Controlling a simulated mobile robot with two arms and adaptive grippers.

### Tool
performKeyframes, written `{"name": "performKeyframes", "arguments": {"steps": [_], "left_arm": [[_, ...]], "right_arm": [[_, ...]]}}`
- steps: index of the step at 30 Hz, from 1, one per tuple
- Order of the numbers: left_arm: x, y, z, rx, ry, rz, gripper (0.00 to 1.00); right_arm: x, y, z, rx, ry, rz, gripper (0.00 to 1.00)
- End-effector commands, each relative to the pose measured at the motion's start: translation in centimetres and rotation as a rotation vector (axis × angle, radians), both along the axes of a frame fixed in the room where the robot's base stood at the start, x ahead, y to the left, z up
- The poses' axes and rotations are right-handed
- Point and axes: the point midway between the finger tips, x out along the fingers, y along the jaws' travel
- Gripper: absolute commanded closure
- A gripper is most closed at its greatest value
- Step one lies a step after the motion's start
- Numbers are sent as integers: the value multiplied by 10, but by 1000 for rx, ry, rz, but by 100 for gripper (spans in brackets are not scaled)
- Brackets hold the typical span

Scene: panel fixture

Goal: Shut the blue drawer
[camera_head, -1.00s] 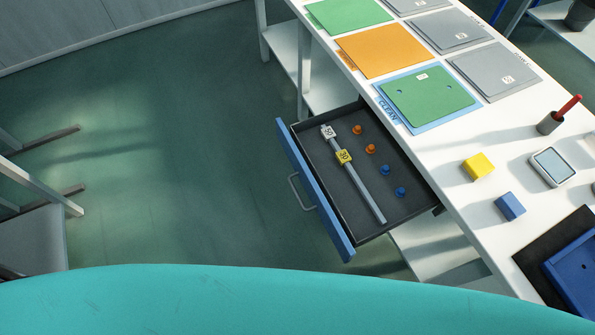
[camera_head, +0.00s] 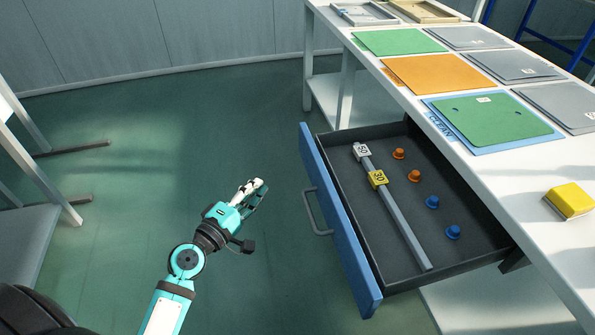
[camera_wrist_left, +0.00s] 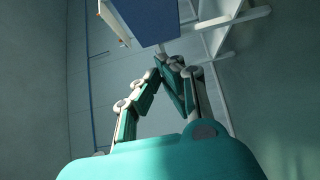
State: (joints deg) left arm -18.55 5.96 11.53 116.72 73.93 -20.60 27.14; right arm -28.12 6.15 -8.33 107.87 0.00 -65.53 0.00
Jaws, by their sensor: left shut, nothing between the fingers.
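The blue drawer (camera_head: 340,222) stands pulled out from under the white table, its blue front facing left with a grey bar handle (camera_head: 317,212). Inside lie a grey bar (camera_head: 400,222) with tags marked 50 and 30, two orange knobs and two blue knobs. My left gripper (camera_head: 258,190) is left of the drawer front, apart from the handle, with its fingers together and empty. In the left wrist view its fingertips (camera_wrist_left: 165,62) meet, and a blue panel, likely the drawer front (camera_wrist_left: 150,18), shows beyond them. My right gripper is not in view.
The white table (camera_head: 480,185) carries green, orange and grey panels and a yellow block (camera_head: 570,201). A lower shelf (camera_head: 460,300) lies under it. Open green floor (camera_head: 130,225) spreads left of the drawer. A grey-white frame (camera_head: 30,140) stands at the far left.

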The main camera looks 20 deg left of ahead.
Motion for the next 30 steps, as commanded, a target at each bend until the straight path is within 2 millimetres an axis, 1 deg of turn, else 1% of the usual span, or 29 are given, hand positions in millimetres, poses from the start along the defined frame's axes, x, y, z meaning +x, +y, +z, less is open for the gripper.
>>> {"name": "performKeyframes", "arguments": {"steps": [1, 5, 7, 12, 14, 18, 21, 25, 30], "left_arm": [[7, -2, 3, -2, -2, 0, 100], [31, -6, 4, -2, -2, 0, 100], [46, -10, 4, -1, -1, 0, 100], [83, -17, 2, 0, 0, -1, 100], [94, -19, 2, 1, 0, -1, 100], [104, -38, 1, 0, 3, -2, 100], [110, -46, 1, 1, 3, 0, 100], [113, -51, 0, 3, 4, 0, 100], [113, -52, 0, 4, 3, 0, 100]], "right_arm": [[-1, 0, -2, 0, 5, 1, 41], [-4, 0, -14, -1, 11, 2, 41], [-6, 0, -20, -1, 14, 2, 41], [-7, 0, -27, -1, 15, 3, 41], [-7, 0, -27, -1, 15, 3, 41], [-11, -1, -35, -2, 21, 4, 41], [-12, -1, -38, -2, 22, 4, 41], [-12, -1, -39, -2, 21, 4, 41], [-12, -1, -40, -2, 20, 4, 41]]}}
